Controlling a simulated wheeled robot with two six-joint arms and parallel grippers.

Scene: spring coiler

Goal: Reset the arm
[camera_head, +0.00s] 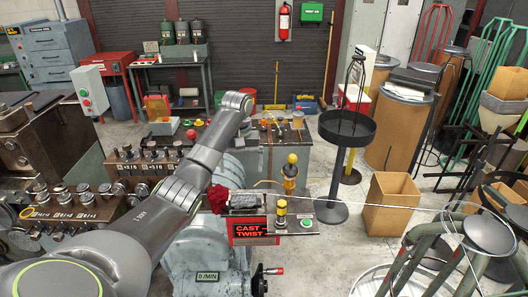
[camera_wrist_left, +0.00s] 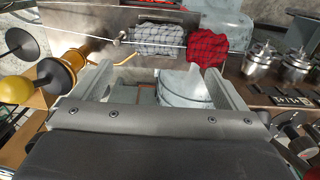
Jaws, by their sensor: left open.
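My left arm (camera_head: 180,190) reaches in from the lower left over the machine. My left gripper (camera_wrist_left: 160,75) shows in the left wrist view with its two fingers wide apart and nothing between them. In that view a yellow-knobbed brass lever (camera_wrist_left: 60,72) is left of the fingers, and a grey patterned pad (camera_wrist_left: 158,38) and a red checked cloth (camera_wrist_left: 207,48) lie beyond the fingertips. In the head view the lever (camera_head: 290,175) stands upright behind the coiler, with the red cloth (camera_head: 217,198) to its left. My right gripper is not in view.
A red lit sign (camera_head: 250,231) reads CAST TWIST. A green button (camera_head: 306,222) and a yellow-topped post (camera_head: 281,208) are beside it. A wire (camera_head: 380,204) runs right toward a reel stand. A black round tray stand (camera_head: 347,128) and a cardboard box (camera_head: 390,205) stand on the floor.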

